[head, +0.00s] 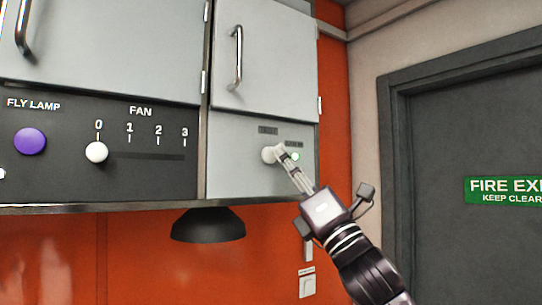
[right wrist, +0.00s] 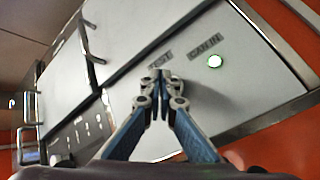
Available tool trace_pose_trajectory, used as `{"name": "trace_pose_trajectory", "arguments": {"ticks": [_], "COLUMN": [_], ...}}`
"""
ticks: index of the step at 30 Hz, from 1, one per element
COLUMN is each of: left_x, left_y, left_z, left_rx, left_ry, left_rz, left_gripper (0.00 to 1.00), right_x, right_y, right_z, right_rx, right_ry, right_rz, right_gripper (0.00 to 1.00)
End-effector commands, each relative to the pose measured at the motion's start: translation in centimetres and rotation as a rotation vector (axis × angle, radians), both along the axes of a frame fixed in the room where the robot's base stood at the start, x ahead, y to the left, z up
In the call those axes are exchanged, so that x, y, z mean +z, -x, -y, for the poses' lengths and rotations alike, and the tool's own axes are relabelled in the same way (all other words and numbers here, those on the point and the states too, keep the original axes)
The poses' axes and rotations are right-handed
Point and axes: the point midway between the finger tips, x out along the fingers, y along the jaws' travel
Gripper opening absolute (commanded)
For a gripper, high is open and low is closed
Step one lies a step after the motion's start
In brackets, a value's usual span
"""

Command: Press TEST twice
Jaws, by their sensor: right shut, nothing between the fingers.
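In the right wrist view the closed fingertips (right wrist: 160,76) are just below the TEST label and hide the button. I cannot tell whether they touch or press it. My left gripper is not in view.
A lit green lamp (head: 295,156) is just right of the button, under a second label. A dark panel to the left has a purple FLY LAMP button (head: 30,141) and a FAN slider knob (head: 97,152) at 0. A black lamp shade (head: 208,226) hangs below the cabinet.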

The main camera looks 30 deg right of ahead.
Motion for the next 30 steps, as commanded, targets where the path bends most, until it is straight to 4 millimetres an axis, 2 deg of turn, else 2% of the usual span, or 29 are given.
{"name": "trace_pose_trajectory", "arguments": {"ticks": [8,30], "left_x": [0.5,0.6], "left_y": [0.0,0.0], "left_z": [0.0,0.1], "left_rx": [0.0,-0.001], "left_ry": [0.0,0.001], "left_rz": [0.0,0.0], "left_gripper": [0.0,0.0], "right_x": [0.1,0.0], "right_y": [-0.8,-1.3], "right_z": [-0.1,-0.1], "right_rx": [0.001,0.0], "right_ry": [0.0,-0.001], "right_rz": [-0.001,-0.001], "right_gripper": [0.0,0.0]}}
